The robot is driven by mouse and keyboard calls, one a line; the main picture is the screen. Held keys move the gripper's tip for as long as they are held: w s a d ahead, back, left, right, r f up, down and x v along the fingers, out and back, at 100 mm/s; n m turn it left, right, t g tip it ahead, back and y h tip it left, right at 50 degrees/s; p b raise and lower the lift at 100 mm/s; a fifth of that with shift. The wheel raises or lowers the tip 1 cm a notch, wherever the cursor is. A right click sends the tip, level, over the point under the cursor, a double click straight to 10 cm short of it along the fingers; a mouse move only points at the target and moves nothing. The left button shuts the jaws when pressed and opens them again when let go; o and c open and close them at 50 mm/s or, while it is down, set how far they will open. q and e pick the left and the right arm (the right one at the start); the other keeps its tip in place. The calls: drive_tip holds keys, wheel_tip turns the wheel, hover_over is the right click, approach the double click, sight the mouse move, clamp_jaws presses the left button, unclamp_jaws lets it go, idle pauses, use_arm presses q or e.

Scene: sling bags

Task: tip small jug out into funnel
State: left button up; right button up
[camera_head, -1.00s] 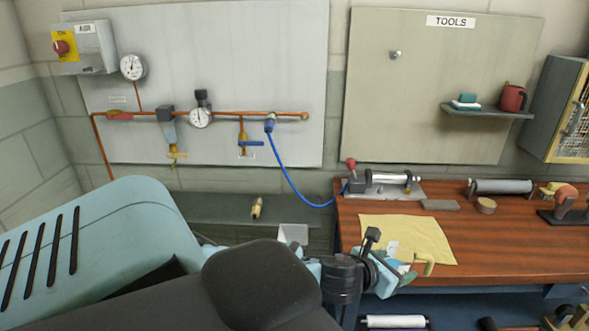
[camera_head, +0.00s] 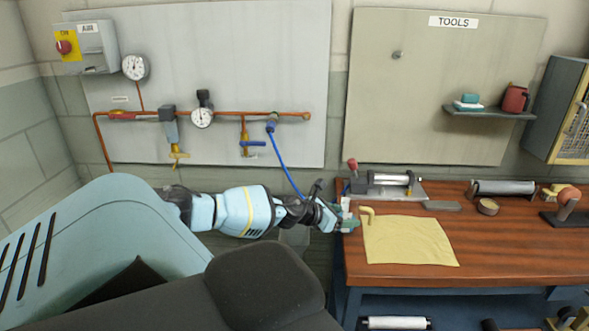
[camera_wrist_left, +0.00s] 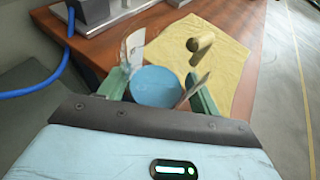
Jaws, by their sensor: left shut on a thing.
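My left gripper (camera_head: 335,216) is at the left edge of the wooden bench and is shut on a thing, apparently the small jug. In the left wrist view its two green fingers (camera_wrist_left: 157,92) stand either side of a round blue surface (camera_wrist_left: 156,88), with a clear curved wall and a white label (camera_wrist_left: 136,46) beyond. In the head view a white patch (camera_head: 346,204) shows at the fingertips, and a yellow bent piece (camera_head: 367,212) sticks out just right of them. I cannot make out a funnel. My right gripper is not in view.
A yellow cloth (camera_head: 410,243) lies on the bench (camera_head: 495,262), right of the gripper. Behind it stands a metal fixture with a red knob (camera_head: 352,164). A blue hose (camera_head: 284,165) hangs from the wall pipe to the bench's left side. The front right of the bench is clear.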

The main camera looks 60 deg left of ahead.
use_arm(q)
drive_tip(key=a, duration=0.3)
drive_tip(key=s+a, duration=0.1)
drive_tip(key=a, duration=0.1)
drive_tip(key=shift+a+r, duration=0.25)
drive_tip(key=d, duration=0.4)
drive_tip(key=w+d, duration=0.1)
drive_tip(key=d, duration=0.7)
drive_tip(key=shift+w+d+f, duration=0.1)
drive_tip(key=shift+w+f, duration=0.05)
drive_tip(key=shift+f, duration=0.05)
drive_tip(key=shift+n, duration=0.3)
drive_tip(key=s+d, duration=0.1)
drive_tip(key=d, duration=0.7)
drive_tip(key=s+d+r, duration=0.1)
drive_tip(key=d, duration=0.3)
drive_tip(key=shift+s, duration=0.3)
drive_tip(key=s+d+r+y, duration=0.1)
drive_tip(key=s+d+r, duration=0.4)
drive_tip(key=s+d, duration=0.8)
drive_tip(key=shift+s+d+r+n+y, duration=0.2)
drive_tip(key=shift+d+n+y, duration=0.15)
drive_tip(key=shift+d, duration=0.25)
drive_tip(key=shift+a, duration=0.1)
